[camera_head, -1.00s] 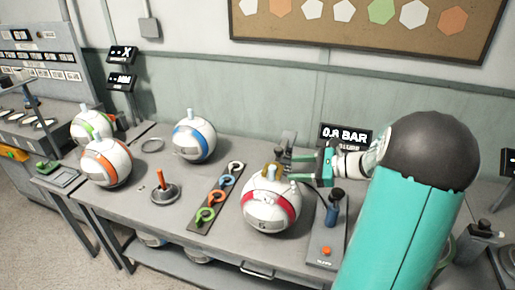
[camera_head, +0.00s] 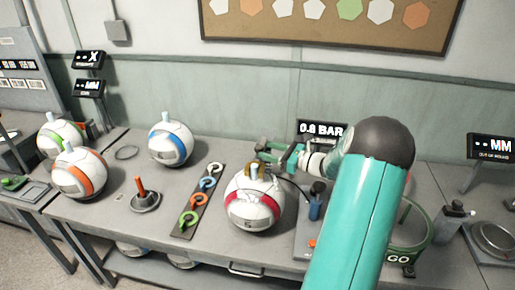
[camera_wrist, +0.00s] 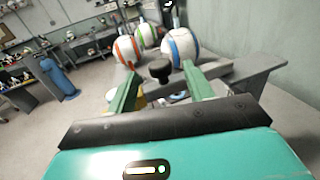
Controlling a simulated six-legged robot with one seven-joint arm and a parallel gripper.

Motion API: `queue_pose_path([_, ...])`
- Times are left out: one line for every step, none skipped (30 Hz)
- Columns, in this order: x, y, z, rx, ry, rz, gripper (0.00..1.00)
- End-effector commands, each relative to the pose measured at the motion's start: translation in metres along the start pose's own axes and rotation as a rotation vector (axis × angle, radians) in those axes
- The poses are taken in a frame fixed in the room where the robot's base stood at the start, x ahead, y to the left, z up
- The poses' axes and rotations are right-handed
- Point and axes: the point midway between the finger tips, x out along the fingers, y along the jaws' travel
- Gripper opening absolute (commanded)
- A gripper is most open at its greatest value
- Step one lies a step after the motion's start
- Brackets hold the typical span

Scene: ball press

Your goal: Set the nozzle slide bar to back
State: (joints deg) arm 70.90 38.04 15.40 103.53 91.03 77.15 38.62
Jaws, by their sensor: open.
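My gripper (camera_head: 264,153) is open, its green fingers behind and above the red-striped ball (camera_head: 255,203). A brass-coloured piece (camera_head: 250,169) and a pale peg sit at the top of that ball, close to the fingers. In the wrist view a dark round knob (camera_wrist: 159,69) on a short stem stands between the two green fingers, with a gap on each side. It appears to belong to the nozzle slide bar. The fingers and arm hide most of the bar in the head view, so its position cannot be told.
A blue-striped ball (camera_head: 171,144) and an orange-striped ball (camera_head: 80,173) stand to the left. A strip with coloured rings (camera_head: 200,199) lies left of the red-striped ball. A dark-topped blue pump (camera_head: 315,203) stands close under my arm. The display (camera_head: 322,130) reads 0.8 BAR.

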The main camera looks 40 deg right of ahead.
Motion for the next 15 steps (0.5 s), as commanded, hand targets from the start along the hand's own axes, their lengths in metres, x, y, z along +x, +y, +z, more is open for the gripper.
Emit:
queue_pose_path([0.011, 0.001, 0.000, -0.001, -0.001, 0.003, 0.52])
queue_pose_path([0.017, 0.001, 0.000, -0.001, -0.001, 0.004, 0.52])
queue_pose_path([0.024, 0.001, 0.000, -0.001, 0.000, 0.004, 0.52])
queue_pose_path([0.028, 0.001, 0.000, -0.001, 0.000, 0.003, 0.52])
queue_pose_path([0.032, 0.001, 0.000, -0.001, 0.000, 0.003, 0.52])
queue_pose_path([0.037, 0.001, 0.000, -0.001, 0.000, 0.003, 0.52])
queue_pose_path([0.040, 0.001, 0.000, -0.001, 0.000, 0.003, 0.52])
queue_pose_path([0.043, 0.002, 0.000, -0.001, 0.001, 0.003, 0.52])
queue_pose_path([0.046, 0.002, 0.000, -0.001, 0.001, 0.004, 0.52])
queue_pose_path([0.047, 0.002, 0.000, 0.000, 0.000, 0.004, 0.52])
queue_pose_path([0.049, 0.002, 0.000, 0.000, 0.000, 0.004, 0.52])
queue_pose_path([0.049, 0.002, 0.000, -0.001, 0.000, 0.004, 0.52])
queue_pose_path([0.049, 0.002, 0.000, -0.001, 0.000, 0.003, 0.52])
queue_pose_path([0.049, 0.002, 0.000, -0.001, 0.000, 0.003, 0.52])
queue_pose_path([0.049, 0.002, 0.000, -0.001, 0.000, 0.003, 0.52])
